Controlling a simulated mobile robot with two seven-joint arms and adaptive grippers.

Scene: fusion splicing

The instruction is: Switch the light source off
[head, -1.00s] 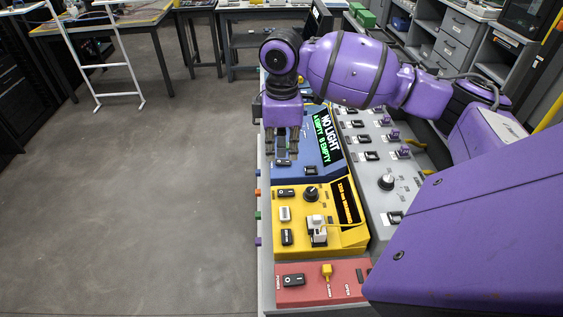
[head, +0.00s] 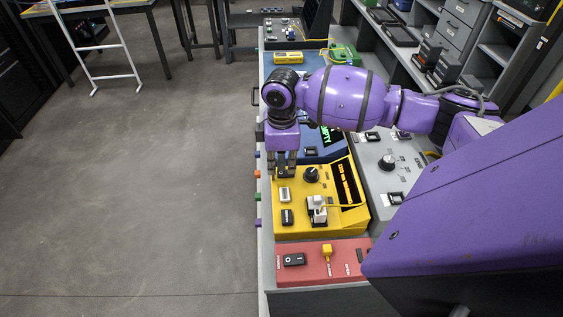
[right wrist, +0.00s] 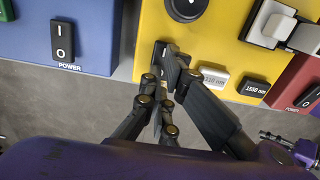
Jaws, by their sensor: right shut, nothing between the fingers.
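The light source is taken to be the yellow unit (head: 335,225), with a dark display (head: 347,182) showing lit orange text. It has a black knob (head: 311,174), a pale key (head: 284,194) and a black key (head: 287,217). In the right wrist view the keys read 1310 nm (right wrist: 213,79) and 1550 nm (right wrist: 255,88). My right gripper (head: 284,172) points down, shut and empty, over the unit's upper left corner. It hides the rocker switch there in the head view. In the wrist view its fingertips (right wrist: 170,82) overlap the switch area; contact cannot be told. My left gripper is not in view.
A blue unit (head: 325,153) with a power switch (right wrist: 62,42) adjoins the yellow one. A red unit (head: 310,268) lies nearer, a grey panel (head: 375,185) to the right. Open floor lies left.

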